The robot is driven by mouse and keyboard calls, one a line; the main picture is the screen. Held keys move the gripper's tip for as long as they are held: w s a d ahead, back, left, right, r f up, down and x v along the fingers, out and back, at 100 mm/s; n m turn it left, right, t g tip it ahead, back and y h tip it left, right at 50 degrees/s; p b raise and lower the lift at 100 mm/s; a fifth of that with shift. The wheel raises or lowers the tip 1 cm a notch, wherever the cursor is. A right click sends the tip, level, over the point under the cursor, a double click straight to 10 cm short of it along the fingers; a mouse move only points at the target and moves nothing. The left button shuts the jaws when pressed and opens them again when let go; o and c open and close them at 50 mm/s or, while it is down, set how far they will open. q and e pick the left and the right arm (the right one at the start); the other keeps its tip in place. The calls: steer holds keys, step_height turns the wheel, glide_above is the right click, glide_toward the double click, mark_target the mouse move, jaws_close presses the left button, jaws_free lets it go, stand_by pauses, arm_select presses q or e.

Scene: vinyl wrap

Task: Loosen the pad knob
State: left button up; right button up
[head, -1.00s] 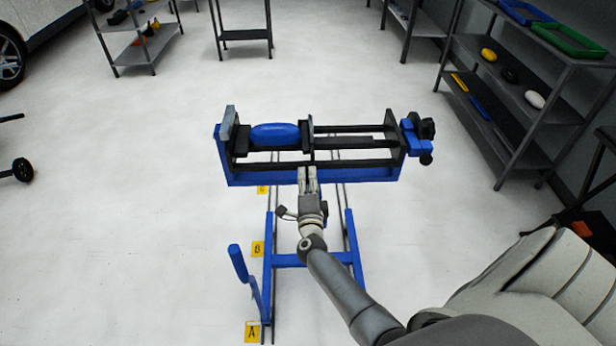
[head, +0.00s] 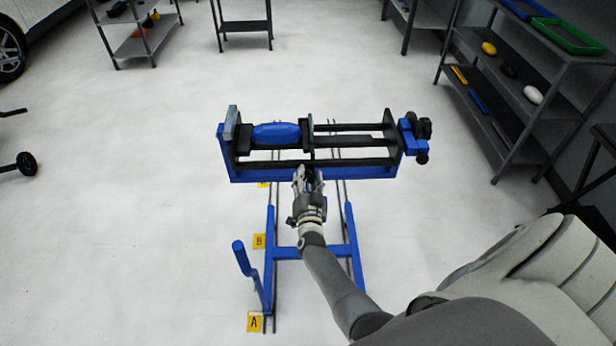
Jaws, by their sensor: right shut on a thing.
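A blue and black clamping rig (head: 240,172) stands in the middle of the head view on a blue wheeled frame (head: 285,256). A blue rounded pad (head: 276,134) sits between black holders at its left end. My right gripper (head: 309,176) is at the front edge of the rig, below the sliding black carriage. It is shut on a small dark part, which looks like the pad knob (head: 310,174); the fingers hide most of it. My left gripper is not in view.
Rails run along the floor under the frame, beside yellow markers A (head: 255,322) and B (head: 259,241). A blue lever (head: 242,260) rises at the frame's left. Shelves (head: 520,90) stand at the right.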

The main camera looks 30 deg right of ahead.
steer(key=n+p, duration=0.1)
steer(key=n, duration=0.4)
steer(key=shift+a+n, duration=0.1)
steer(key=shift+n, duration=0.2)
stand_by(0.4)
steer(key=o, duration=1)
steer(key=shift+o, duration=0.2)
